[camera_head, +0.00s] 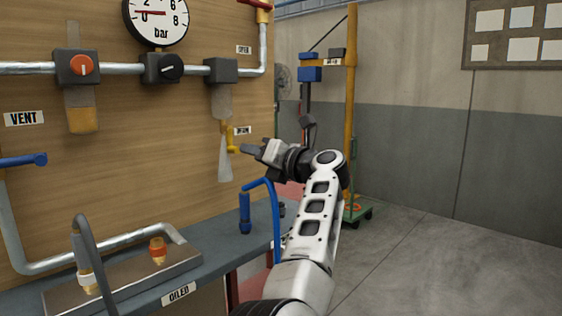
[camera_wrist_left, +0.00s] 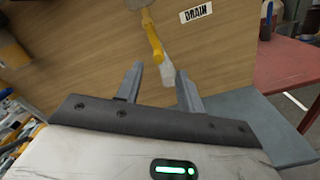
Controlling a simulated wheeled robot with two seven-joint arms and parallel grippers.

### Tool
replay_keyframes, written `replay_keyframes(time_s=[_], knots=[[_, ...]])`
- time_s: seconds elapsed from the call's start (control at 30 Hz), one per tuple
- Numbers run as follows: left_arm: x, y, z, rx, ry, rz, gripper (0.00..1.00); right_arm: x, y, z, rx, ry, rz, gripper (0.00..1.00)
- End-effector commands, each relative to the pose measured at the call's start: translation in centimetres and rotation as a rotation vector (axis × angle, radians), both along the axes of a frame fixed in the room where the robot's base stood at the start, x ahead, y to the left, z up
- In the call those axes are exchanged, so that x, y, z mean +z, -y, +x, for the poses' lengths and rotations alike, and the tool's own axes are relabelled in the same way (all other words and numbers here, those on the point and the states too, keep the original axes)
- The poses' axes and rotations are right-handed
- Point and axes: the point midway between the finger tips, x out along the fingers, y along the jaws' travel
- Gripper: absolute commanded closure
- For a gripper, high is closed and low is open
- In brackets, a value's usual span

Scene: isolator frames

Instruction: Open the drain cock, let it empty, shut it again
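The drain cock's yellow lever (camera_head: 233,150) is under the pale bowl (camera_head: 221,103) of the right-hand unit on the wooden panel, beside a small label. A pale cone widening downward (camera_head: 225,165) shows below the outlet and looks like a flow. In the left wrist view the yellow lever (camera_wrist_left: 152,36) hangs slanted below the bowl, near the DRAIN label (camera_wrist_left: 197,13). My left gripper (camera_head: 245,150) is just right of the lever. In its wrist view the fingers (camera_wrist_left: 160,72) are apart, with the lever's end beyond the gap; I see no grip. My right gripper is out of view.
A gauge (camera_head: 155,20), a red knob (camera_head: 82,65) and an amber bowl (camera_head: 82,119) are on the panel. A blue tool with a hose (camera_head: 245,212) stands on the bench (camera_head: 215,250). Open floor (camera_head: 430,250) lies right.

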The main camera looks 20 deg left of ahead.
Motion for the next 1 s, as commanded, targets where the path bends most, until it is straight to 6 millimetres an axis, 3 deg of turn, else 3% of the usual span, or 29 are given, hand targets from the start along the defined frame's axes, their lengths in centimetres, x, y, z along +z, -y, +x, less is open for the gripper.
replay_keyframes(time_s=[0.1, 0.4, 1.0], knots=[[-0.1, 2.8, -1.1, -0.002, 0.001, 0.002, 0.62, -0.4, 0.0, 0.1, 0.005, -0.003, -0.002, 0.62], [0.0, 6.7, -2.7, -0.001, 0.001, 0.002, 0.62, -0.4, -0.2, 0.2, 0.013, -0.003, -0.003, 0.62], [0.0, 7.3, -3.0, 0.000, 0.000, 0.004, 0.62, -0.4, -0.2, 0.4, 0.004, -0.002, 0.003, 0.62]])
